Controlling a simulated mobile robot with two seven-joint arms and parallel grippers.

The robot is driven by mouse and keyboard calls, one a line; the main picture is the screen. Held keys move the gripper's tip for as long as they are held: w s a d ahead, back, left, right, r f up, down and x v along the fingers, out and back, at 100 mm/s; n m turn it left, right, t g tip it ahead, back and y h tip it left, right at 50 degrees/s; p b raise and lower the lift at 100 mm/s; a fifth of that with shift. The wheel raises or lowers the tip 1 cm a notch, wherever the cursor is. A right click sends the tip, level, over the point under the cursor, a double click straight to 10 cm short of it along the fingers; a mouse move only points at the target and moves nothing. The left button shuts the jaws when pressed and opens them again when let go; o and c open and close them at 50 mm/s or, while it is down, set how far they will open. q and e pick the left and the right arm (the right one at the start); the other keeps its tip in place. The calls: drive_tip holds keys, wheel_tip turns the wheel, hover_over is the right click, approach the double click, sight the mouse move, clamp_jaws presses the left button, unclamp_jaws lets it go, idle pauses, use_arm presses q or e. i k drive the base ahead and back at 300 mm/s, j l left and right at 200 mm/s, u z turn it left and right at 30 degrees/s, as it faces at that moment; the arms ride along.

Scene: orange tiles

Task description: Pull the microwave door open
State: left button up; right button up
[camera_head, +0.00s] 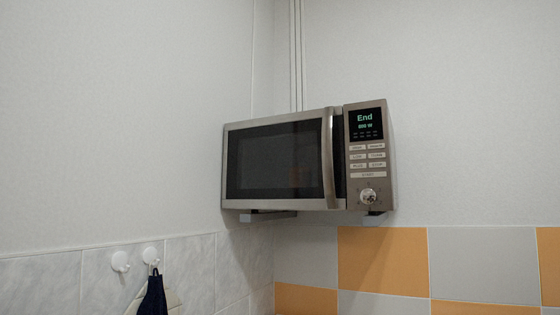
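The microwave (230,204) is a steel-coloured box fixed high in the corner on brackets. Its door (280,160) has a dark window and looks shut. A curved vertical handle (328,160) stands at the door's right edge. To the right of it is the control panel (367,155), with a lit display reading "End", several buttons and a round knob. Neither of my grippers shows in the head view.
Grey brackets (268,216) hold the microwave to the wall. White hooks (121,261) are on the left tiled wall, and a dark cloth (154,295) hangs from one. Orange and grey tiles (383,260) cover the lower right wall. The space in front of the microwave looks clear.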

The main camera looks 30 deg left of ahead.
sight(328, 121)
drive_tip(key=i, duration=0.4)
drive_tip(key=u, duration=1.65)
